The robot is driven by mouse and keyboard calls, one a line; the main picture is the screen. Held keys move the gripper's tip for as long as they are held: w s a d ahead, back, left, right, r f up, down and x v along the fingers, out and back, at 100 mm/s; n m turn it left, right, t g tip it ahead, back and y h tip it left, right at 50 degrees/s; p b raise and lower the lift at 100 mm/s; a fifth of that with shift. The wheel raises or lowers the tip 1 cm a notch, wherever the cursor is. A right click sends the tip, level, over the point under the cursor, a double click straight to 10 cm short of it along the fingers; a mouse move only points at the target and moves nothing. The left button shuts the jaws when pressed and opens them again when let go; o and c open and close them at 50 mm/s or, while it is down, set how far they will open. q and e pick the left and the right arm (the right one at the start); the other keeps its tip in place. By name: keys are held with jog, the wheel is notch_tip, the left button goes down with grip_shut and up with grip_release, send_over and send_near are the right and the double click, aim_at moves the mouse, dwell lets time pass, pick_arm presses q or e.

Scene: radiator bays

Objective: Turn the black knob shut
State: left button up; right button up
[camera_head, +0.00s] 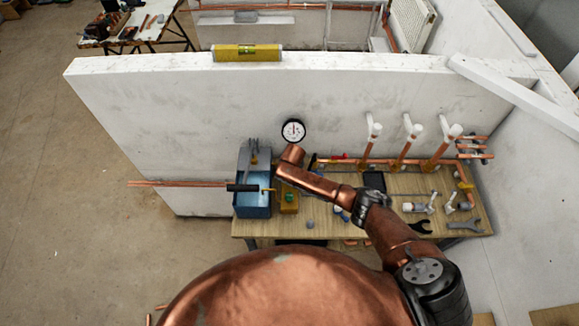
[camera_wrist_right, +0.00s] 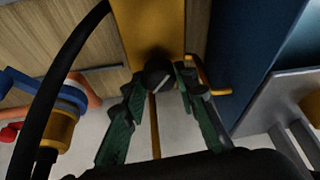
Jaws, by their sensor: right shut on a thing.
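The black knob (camera_wrist_right: 157,74) is round with a pale line on its face. It shows near the middle of the right wrist view, against a yellow-orange body (camera_wrist_right: 150,22). My right gripper (camera_wrist_right: 155,88) has its green-padded fingers on either side of the knob and is shut on it. In the head view my right arm reaches over the bench from the lower right. The knob and the right fingertips cannot be made out there. A yellow body (camera_head: 289,201) shows just below the arm's far end. My left gripper is not in view.
A blue box (camera_head: 244,208) stands at the bench's left end, close beside the yellow body; its wall (camera_wrist_right: 240,60) also shows in the right wrist view. A round gauge (camera_head: 293,131) is on the white wall (camera_head: 180,110). Copper pipes (camera_head: 402,152) and fittings crowd the bench's right.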

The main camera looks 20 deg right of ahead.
jog(key=m+h, duration=0.1)
jog(key=m, duration=0.2)
jog(key=shift+a+f, duration=0.1)
jog(key=shift+a, duration=0.05)
jog(key=m+h+b, duration=0.1)
jog(key=m, duration=0.1)
jog(key=shift+f+m+g, duration=0.1)
jog(key=shift+m+g, duration=0.3)
jog(key=m+b, duration=0.2)
jog(key=m, duration=0.1)
jog(key=shift+g+h, duration=0.4)
jog(key=shift+w+m+g+h+b, duration=0.1)
jog(key=shift+m+g+h+b, duration=0.2)
jog(key=shift+m+b, duration=0.75)
jog(key=shift+r, duration=0.2)
jog(key=o, duration=1.1)
jog(key=shift+o, duration=0.2)
jog(key=v, duration=1.2)
